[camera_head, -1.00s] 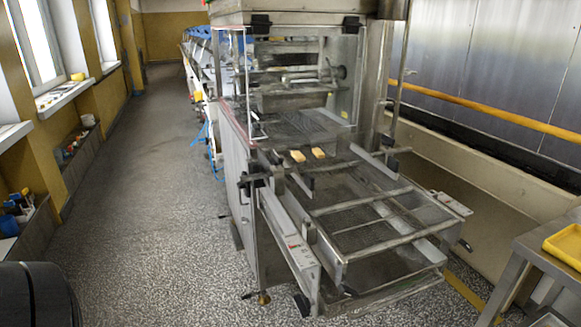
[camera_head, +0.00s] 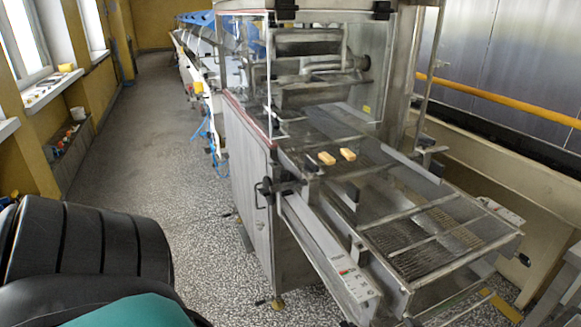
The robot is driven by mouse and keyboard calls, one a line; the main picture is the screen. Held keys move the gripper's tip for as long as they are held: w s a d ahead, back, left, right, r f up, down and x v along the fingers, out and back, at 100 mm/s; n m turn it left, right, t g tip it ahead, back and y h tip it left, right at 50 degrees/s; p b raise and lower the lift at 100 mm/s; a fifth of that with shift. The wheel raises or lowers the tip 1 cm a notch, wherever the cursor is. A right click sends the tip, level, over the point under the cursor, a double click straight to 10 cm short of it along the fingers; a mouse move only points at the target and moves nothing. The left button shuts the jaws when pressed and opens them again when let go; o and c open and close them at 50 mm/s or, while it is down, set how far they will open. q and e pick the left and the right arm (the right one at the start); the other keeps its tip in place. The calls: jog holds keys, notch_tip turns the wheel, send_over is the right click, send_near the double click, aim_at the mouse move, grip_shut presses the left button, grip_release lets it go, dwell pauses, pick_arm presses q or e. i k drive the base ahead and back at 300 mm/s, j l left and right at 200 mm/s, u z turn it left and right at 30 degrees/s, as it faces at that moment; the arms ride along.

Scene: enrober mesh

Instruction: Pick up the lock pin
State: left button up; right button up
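I cannot make out a lock pin for certain. The enrober machine (camera_head: 252,190) stands in the middle and right, with a wire mesh belt (camera_head: 420,255) on an open frame at its near end. A black clamp or knob (camera_head: 277,187) sticks out from the machine's near left corner. Two small tan bars (camera_head: 327,158) lie side by side on the belt near the machine's opening. Neither gripper is in view.
A control panel (camera_head: 355,284) sits on the frame's near left side rail. The speckled floor (camera_head: 150,185) is clear left of the machine. A wall with window sills (camera_head: 50,92) runs along the left. A metal table edge (camera_head: 555,300) shows at the lower right.

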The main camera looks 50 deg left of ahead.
aim_at(284, 174)
jog(key=j+z, duration=0.15)
jog(key=j, duration=0.3)
jog(key=k+j+z, duration=0.1)
jog(key=j, duration=0.35)
jog(key=k+j, duration=0.1)
jog(key=j, duration=0.25)
jog(key=k+j, duration=0.1)
jog(key=j, duration=0.65)
jog(key=k+j+z, duration=0.1)
jog(key=j, duration=0.25)
jog(key=k+j, duration=0.15)
jog(key=j, duration=0.25)
